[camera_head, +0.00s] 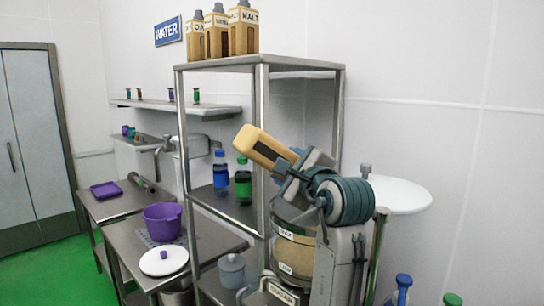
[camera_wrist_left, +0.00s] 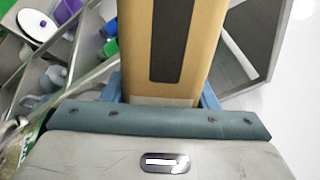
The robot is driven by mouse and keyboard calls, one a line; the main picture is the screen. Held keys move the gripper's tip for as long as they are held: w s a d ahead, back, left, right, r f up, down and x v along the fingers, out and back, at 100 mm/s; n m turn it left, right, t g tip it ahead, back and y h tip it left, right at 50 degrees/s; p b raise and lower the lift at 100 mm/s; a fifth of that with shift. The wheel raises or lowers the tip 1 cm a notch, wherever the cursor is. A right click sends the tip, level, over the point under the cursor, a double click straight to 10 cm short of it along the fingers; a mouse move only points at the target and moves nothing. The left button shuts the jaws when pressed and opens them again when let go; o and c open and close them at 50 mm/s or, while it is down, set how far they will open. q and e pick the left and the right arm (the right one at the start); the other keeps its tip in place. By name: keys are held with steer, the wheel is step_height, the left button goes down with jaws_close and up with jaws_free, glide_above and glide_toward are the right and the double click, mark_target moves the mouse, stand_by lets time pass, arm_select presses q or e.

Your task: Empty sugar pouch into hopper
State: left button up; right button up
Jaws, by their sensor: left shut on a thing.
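A rounded vessel with tan bands and small labels (camera_head: 295,252) shows below my left arm. Whether it is the hopper I cannot tell, and the arm hides much of it. My right gripper is not in view.
Tan pouches (camera_head: 216,35) stand on top of the rack (camera_head: 262,61). Blue (camera_head: 220,170) and green (camera_head: 243,180) bottles stand on its middle shelf. A purple bowl (camera_head: 162,222) and white lid (camera_head: 164,262) are on the left bench. A white round top (camera_head: 400,194) is at right.

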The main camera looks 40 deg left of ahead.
mark_target(289, 150)
arm_select(q)
steer(key=shift+r+n, duration=0.1)
steer(key=shift+n, duration=0.2)
steer(key=n, duration=0.2)
steer(key=r+n+b, duration=0.1)
steer(key=n, duration=0.3)
steer(key=shift+r+b, duration=0.35)
steer(key=r+n, duration=0.1)
steer(key=n, duration=0.3)
steer(key=shift+r+b, duration=0.3)
steer(key=shift+r, duration=0.05)
steer(key=n, duration=0.1)
steer(key=r+n+b, duration=0.1)
steer(key=n, duration=0.1)
steer(key=shift+r+n, duration=0.25)
steer(key=shift+n, duration=0.05)
steer(key=shift+r+n+b, duration=0.15)
steer(key=shift+n+b, duration=0.3)
steer(key=shift+n, duration=0.75)
steer(key=n, duration=0.2)
steer(key=r+n+b, duration=0.1)
steer(key=n, duration=0.1)
steer(key=shift+n+b, duration=0.3)
steer(key=n, duration=0.2)
steer(key=r+n+b, duration=0.1)
steer(key=n, duration=0.1)
steer(key=shift+r, duration=0.1)
